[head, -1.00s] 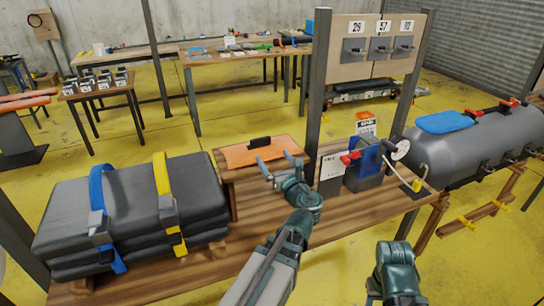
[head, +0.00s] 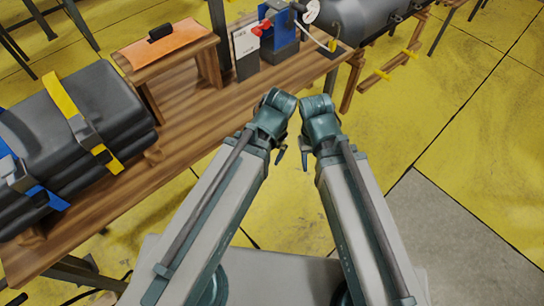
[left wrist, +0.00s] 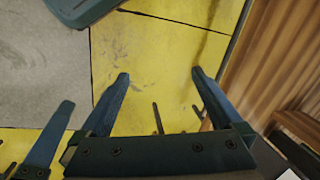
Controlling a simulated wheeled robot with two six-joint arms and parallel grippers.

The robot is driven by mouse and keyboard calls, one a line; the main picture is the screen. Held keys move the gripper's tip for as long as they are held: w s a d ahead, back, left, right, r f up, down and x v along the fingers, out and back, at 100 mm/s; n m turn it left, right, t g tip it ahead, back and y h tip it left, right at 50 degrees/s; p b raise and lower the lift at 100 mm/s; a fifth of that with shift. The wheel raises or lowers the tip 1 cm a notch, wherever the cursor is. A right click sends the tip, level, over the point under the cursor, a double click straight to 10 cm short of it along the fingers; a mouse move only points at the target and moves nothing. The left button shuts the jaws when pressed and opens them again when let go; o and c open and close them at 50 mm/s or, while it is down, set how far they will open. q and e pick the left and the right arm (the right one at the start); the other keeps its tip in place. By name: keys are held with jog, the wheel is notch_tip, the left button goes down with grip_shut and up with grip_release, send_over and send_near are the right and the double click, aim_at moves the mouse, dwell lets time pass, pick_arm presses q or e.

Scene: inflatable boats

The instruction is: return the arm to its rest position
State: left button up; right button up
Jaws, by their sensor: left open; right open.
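Both my arms reach forward side by side in the head view, off the front edge of the bench. My left gripper (head: 279,155) points down and is mostly hidden behind its own wrist. Fingers that look like the right gripper's (left wrist: 48,140) show at the lower left of the left wrist view. Neither gripper is seen holding anything.
The wooden bench (head: 190,125) carries black strapped bundles (head: 95,105), an orange pad (head: 165,43) on a small wooden stand, and a blue-and-grey device (head: 280,35) with a gauge. The yellow floor (head: 430,100) at right is clear.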

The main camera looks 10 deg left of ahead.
pick_arm(q)
jog(key=shift+s+d+f+n+g+h, duration=0.1)
jog(key=shift+s+d+n+g+h, duration=0.35)
jog(key=shift+s+d, duration=0.7)
jog(key=shift+w, duration=0.15)
jog(key=shift+r+p, duration=0.45)
jog(key=shift+p, duration=0.05)
